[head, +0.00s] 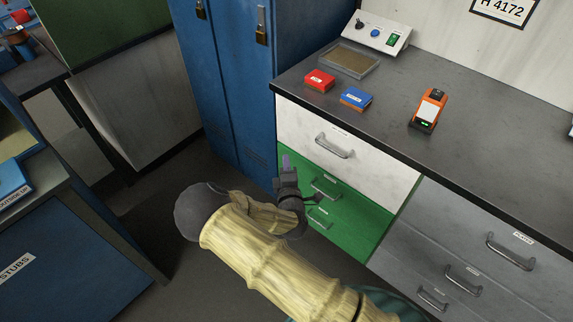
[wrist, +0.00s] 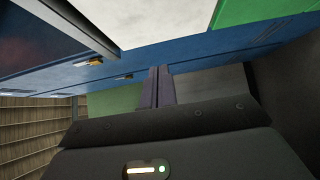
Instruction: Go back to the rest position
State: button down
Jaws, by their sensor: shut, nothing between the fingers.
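My gripper (head: 286,162) shows in the head view in front of the green drawers (head: 362,226), at the lower middle of the picture. Its fingers point up, toward the white drawer and the blue locker. In the wrist view the two dark fingers (wrist: 160,86) stand side by side, shut with nothing between them. My arm, in a yellowish sleeve, comes in from the lower right and bends at a dark round elbow on the left. Whether the gripper touches the drawer fronts cannot be told.
A grey counter (head: 480,110) carries a red box (head: 319,80), a blue box (head: 355,98), a tray (head: 372,66), a control box (head: 378,36) and an orange device (head: 428,108). Blue lockers (head: 225,80) stand behind. A blue cabinet (head: 70,250) is at left. Open floor lies between.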

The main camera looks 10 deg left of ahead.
jog(key=shift+s+d, duration=0.1)
jog(key=shift+s, duration=0.15)
dwell(0.3)
jog(key=w+d+r+m+g+h, duration=0.15)
jog(key=d+m+g+h, duration=0.55)
jog(key=d+m, duration=0.75)
jog(key=s+d+r+m+g+y, duration=0.1)
jog(key=s+d+r+m+g, duration=0.3)
jog(key=s+d+r, duration=0.4)
jog(key=s+d+r+m+g, duration=0.3)
jog(key=s+d+r, duration=0.35)
jog(key=s, duration=0.45)
notch_tip(320, 180, up, 19)
jog(key=p, duration=1.9)
jog(key=shift+s+d+p, duration=0.3)
jog(key=shift+s+d, duration=0.05)
